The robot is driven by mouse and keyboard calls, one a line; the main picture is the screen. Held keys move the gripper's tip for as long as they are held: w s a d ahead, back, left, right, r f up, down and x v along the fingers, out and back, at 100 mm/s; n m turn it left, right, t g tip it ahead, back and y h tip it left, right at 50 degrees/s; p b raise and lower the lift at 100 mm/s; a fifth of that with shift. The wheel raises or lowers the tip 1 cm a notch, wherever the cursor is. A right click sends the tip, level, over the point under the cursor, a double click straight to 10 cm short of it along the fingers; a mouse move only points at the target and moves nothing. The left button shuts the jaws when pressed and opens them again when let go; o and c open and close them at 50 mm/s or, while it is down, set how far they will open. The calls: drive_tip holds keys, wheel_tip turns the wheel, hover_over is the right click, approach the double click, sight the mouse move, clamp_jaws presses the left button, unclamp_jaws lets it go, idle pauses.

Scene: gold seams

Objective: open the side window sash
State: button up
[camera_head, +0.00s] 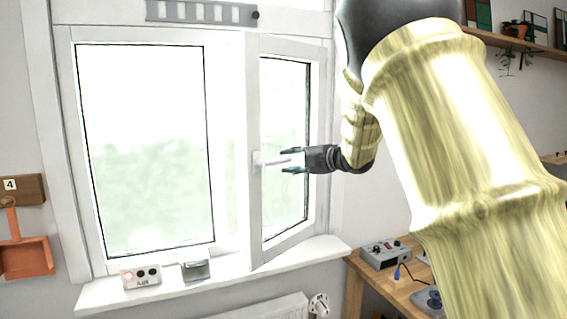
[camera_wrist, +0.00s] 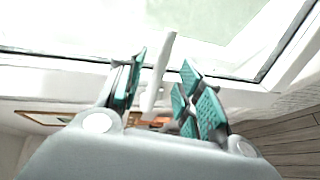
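The side window sash (camera_head: 254,215) is the white-framed right-hand pane. It stands ajar, its left edge swung inward over the sill. Its white handle (camera_head: 272,161) lies roughly level, pointing right. My gripper (camera_head: 286,161) comes from the right with its teal-padded fingers apart, one above and one below the handle's free end. In the wrist view, the handle (camera_wrist: 157,80) stands between the two fingers of my gripper (camera_wrist: 165,68), with a visible gap on the right side. Whether the left finger touches it I cannot tell.
The fixed left pane (camera_head: 145,150) is beside the sash. A small white box (camera_head: 141,277) and a grey box (camera_head: 195,269) sit on the sill (camera_head: 230,282). A wooden bench (camera_head: 405,290) with devices stands at lower right. A radiator (camera_head: 265,310) is below the sill.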

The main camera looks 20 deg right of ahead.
drive_tip(key=v, duration=0.7)
